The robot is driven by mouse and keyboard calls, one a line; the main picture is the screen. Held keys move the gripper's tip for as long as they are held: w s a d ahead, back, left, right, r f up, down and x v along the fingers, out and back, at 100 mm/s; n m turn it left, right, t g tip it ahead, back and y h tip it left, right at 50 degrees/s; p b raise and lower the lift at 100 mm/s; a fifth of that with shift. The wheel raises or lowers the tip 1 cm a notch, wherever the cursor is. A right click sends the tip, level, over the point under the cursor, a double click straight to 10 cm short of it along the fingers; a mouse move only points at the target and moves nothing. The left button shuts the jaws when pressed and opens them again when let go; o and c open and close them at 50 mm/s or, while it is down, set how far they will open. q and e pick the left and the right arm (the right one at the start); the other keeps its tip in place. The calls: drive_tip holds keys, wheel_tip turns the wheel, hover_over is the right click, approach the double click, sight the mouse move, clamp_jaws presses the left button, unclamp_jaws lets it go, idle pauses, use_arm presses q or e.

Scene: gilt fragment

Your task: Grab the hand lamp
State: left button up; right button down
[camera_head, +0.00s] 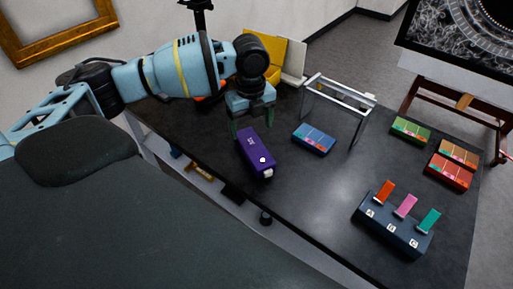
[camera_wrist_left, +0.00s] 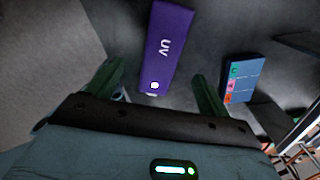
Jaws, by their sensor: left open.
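The hand lamp (camera_head: 255,153) is a purple box-shaped body with light lettering and a white end, lying on the dark table. In the left wrist view the lamp (camera_wrist_left: 167,45) shows "UV" on its side and a small white button near its lower end. My left gripper (camera_head: 252,124) is open and sits above the table at the lamp's far end. In the left wrist view my left gripper's two green fingers (camera_wrist_left: 158,90) stand apart, with the lamp's lower end between and beyond them. The lamp is not held. My right gripper is not in view.
A blue box (camera_head: 314,139) lies right of the lamp, near a metal frame stand (camera_head: 340,97). Green (camera_head: 410,129) and red (camera_head: 448,172) boxes lie at the right. A dark holder (camera_head: 392,230) with three coloured tabs stands at the front right. Bare tabletop lies between.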

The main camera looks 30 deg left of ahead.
sight(254, 146)
use_arm(q)
drive_tip(key=shift+s+f, duration=0.15)
drive_tip(key=shift+f, duration=1.05)
drive_tip(key=shift+d+f, duration=0.2)
drive_tip(key=shift+f, duration=1.1)
drive_tip(key=shift+d+f, duration=0.2)
drive_tip(key=shift+f, duration=1.1)
drive_tip(key=c, duration=1.3)
